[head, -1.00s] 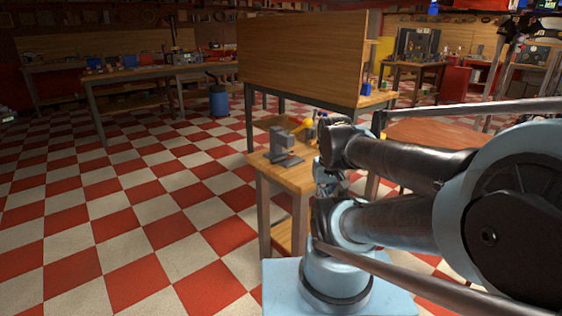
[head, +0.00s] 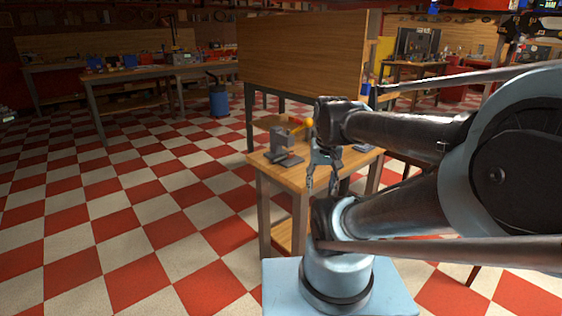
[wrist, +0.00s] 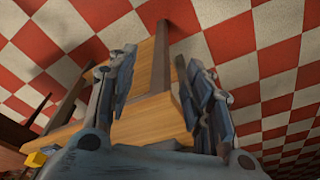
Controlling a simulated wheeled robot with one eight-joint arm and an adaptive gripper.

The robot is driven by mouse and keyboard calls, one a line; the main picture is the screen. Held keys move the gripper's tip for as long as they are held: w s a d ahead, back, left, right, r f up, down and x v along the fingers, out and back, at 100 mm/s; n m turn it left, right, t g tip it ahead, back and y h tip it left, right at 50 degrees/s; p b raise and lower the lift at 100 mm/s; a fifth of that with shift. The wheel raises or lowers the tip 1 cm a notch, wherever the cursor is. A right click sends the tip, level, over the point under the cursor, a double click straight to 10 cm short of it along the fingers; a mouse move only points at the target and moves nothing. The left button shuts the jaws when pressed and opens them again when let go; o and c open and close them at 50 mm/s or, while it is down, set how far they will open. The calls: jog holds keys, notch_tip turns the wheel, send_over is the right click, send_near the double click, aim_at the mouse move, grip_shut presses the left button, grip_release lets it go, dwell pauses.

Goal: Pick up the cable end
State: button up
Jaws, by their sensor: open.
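I cannot make out the cable end in either view. A small wooden table (head: 283,178) stands in front of my arm. On it is a grey clamp-like fixture (head: 281,140), with a yellow rounded piece (head: 307,123) behind it. My gripper (head: 321,187) points down at the table's near side, right of the fixture, with its fingers apart. In the wrist view my gripper (wrist: 156,62) is open with nothing between its fingers but the wooden table (wrist: 152,118) and floor behind. A yellow block-like piece (wrist: 36,159) shows at the lower left there.
A tall wooden panel (head: 300,55) on a bench rises behind the small table. Dark flat pieces (head: 287,160) lie by the fixture. A long workbench (head: 135,72) and a blue bin (head: 219,101) stand further back. The checkered floor at left is clear.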

jog(key=w+a+r+m, duration=0.2)
jog(key=w+r, duration=0.4)
jog(key=w, duration=0.2)
notch_tip(320, 180, up, 5)
jog(key=m+g, duration=0.2)
jog(key=m, duration=0.6)
send_over(274, 158)
notch_tip(274, 158, down, 11)
jog(key=shift+w+d+f, duration=0.1)
jog(key=shift+d, duration=0.05)
jog(key=shift+a+f, duration=0.2)
jog(key=shift+f, duration=2.4)
grip_shut()
